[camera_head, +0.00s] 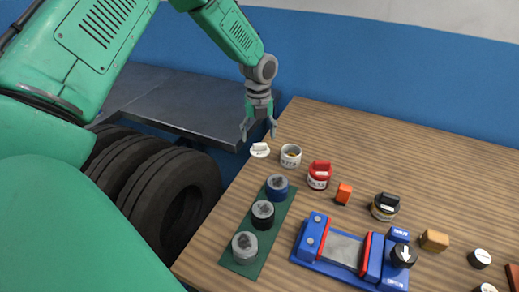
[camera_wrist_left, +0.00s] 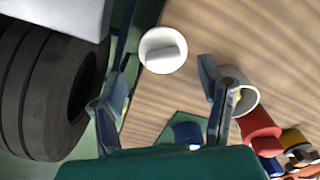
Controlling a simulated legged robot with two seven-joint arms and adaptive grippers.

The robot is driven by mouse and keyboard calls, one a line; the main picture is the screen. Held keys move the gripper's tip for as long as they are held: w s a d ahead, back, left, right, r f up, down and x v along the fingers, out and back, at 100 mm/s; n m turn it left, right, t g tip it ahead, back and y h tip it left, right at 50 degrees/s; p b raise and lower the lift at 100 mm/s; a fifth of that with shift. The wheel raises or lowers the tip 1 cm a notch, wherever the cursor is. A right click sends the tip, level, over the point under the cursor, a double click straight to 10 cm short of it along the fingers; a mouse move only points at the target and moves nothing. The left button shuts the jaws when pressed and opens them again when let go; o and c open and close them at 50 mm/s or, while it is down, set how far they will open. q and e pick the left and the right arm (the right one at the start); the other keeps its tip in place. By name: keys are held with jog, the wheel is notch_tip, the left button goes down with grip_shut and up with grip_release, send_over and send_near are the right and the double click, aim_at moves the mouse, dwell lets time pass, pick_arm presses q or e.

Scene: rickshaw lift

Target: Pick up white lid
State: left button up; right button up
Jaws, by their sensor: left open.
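The white lid (camera_head: 260,149) is a small round disc with a raised bar handle. It lies on the wooden table near its far left edge, beside an open white jar (camera_head: 290,155). In the left wrist view the lid (camera_wrist_left: 163,50) lies ahead of and between the fingers. My left gripper (camera_head: 258,130) points down just above the lid, open and empty. In the left wrist view its fingers (camera_wrist_left: 160,90) are spread, the right one close to the white jar (camera_wrist_left: 245,97). My right gripper is not in view.
A red-lidded jar (camera_head: 319,174), an orange block (camera_head: 343,193) and a black-lidded jar (camera_head: 385,206) stand to the right. A green tray (camera_head: 238,265) with dark and grey caps and a blue fixture (camera_head: 313,235) lie nearer. Tires (camera_head: 175,190) stand left of the table.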

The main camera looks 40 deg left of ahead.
aim_at(260, 143)
pick_arm(q)
jog(key=f, duration=0.3)
jog(key=shift+w+d+f, duration=0.1)
jog(key=shift+d+f, duration=0.2)
jog(key=shift+w+f, duration=0.1)
jog(key=shift+f, duration=0.4)
jog(key=shift+a, duration=0.15)
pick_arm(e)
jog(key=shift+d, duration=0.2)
pick_arm(q)
jog(key=shift+a, duration=0.15)
jog(key=c, duration=0.7)
